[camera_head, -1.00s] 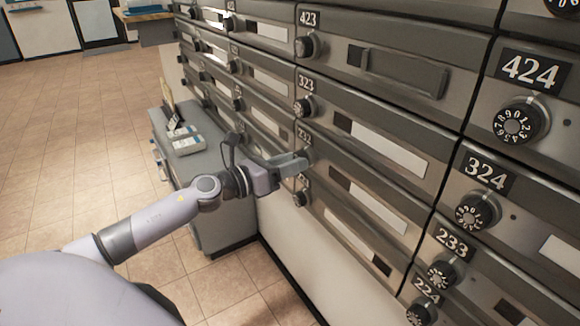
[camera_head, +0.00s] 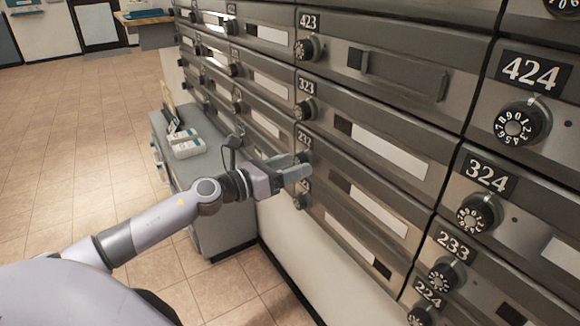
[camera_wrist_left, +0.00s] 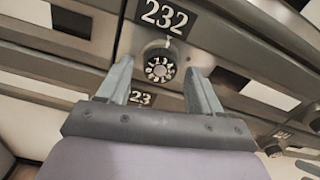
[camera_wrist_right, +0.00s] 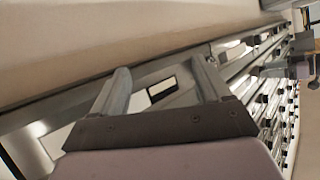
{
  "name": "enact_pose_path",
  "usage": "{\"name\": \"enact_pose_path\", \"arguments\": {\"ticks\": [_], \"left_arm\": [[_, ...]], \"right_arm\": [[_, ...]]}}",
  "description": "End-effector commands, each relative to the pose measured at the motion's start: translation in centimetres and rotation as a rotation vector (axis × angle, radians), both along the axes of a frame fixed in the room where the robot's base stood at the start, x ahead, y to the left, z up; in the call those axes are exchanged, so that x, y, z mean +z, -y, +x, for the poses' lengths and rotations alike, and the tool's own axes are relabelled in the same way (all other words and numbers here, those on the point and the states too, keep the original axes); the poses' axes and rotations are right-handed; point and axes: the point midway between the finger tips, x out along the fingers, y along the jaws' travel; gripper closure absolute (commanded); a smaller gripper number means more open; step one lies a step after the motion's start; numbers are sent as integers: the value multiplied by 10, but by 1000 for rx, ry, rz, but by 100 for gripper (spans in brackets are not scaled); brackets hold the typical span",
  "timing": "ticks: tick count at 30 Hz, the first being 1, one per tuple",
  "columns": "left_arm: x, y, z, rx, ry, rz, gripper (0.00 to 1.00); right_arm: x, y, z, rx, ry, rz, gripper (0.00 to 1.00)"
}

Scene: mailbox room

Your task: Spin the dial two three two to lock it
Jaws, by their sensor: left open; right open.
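The dial of box 232 (camera_wrist_left: 160,66) is a round dark knob with white numbers. In the left wrist view it sits under the label 232 (camera_wrist_left: 164,17), between and beyond the fingertips of my left gripper (camera_wrist_left: 160,82). The fingers are open on either side, and I see no contact. In the head view my left gripper (camera_head: 300,166) reaches the 232 box front (camera_head: 345,175) and hides most of that dial. My right gripper (camera_wrist_right: 163,82) is open and empty, away from the dials; it shows only in the right wrist view.
Other boxes with dials surround it: the 323 dial (camera_head: 305,109) above, another dial (camera_head: 301,200) close below, and the 324 dial (camera_head: 478,213) to the right. A grey cabinet (camera_head: 222,215) stands behind my left arm. The tiled floor (camera_head: 80,130) at left is open.

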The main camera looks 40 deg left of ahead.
Motion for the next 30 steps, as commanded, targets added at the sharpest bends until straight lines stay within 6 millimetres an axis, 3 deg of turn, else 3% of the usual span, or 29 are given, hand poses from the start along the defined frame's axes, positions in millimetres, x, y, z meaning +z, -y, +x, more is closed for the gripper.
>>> {"name": "enact_pose_path", "arguments": {"ticks": [8, 21, 30], "left_arm": [[-1, -4, -10, 1, -1, 0, 35], [-1, -22, -54, -1, -2, -2, 35], [0, -27, -66, -1, 0, 0, 35]], "right_arm": [[-1, 0, 0, -1, 0, 2, 23], [-2, -2, 1, 4, 0, 17, 23], [0, -3, 3, 8, 5, 17, 23]]}}
